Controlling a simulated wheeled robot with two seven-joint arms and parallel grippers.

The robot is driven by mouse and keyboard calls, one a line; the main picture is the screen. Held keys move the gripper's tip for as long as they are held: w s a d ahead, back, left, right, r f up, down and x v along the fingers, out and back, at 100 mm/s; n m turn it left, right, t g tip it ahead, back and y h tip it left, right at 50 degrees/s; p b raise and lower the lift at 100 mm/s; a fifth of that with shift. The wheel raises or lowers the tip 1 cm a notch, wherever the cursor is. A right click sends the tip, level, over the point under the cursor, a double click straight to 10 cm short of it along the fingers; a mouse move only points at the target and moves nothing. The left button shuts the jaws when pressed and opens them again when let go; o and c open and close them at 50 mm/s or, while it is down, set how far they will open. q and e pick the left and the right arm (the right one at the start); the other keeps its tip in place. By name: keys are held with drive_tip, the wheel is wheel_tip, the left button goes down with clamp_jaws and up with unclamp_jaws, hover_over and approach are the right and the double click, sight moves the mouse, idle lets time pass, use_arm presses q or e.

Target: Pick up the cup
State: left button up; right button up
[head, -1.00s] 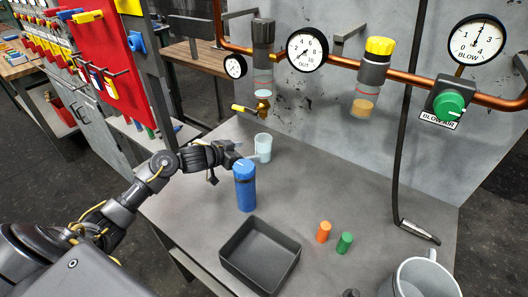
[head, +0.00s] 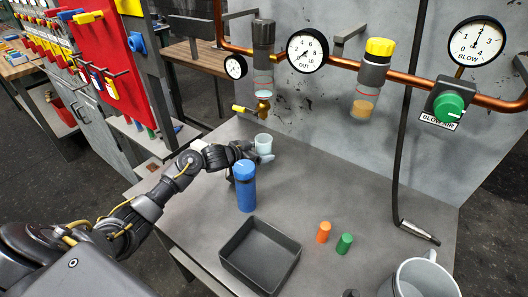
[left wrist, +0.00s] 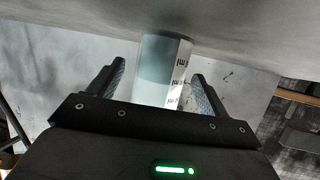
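The cup is a small clear measuring cup (head: 263,144) with dark scale marks, standing near the back of the grey bench, beneath the pipe's drain. My left gripper (head: 254,154) is low at its near left side, partly hidden behind a blue bottle. In the left wrist view the cup (left wrist: 163,68) sits between the two fingers of my left gripper (left wrist: 155,85). The fingers are spread, with a gap showing beside the left one; contact on the right side is unclear.
The blue bottle (head: 245,190) stands just in front of the left gripper. An empty dark tray (head: 232,268), an orange cap (head: 323,232), a green cap (head: 344,243) and a large grey mug (head: 425,281) lie nearer. The brass drain with yellow lever (head: 262,110) hangs above the cup.

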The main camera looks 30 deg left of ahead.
sight(257, 144)
use_arm(q)
drive_tip(key=c, duration=1.2)
drive_tip(key=shift+r, duration=0.25)
drive_tip(key=shift+r, duration=1.4)
drive_tip(key=shift+s+a+r, duration=0.1)
drive_tip(key=shift+s+r, duration=0.05)
drive_tip(key=s+a, duration=0.2)
drive_tip(key=s, duration=0.3)
drive_tip(key=s+a, duration=0.2)
drive_tip(key=s, duration=0.4)
drive_tip(key=s+a+b, duration=0.1)
drive_tip(key=s+a, duration=0.1)
drive_tip(key=s, duration=0.3)
drive_tip(key=shift+s+a, duration=0.15)
drive_tip(key=shift+a, duration=0.05)
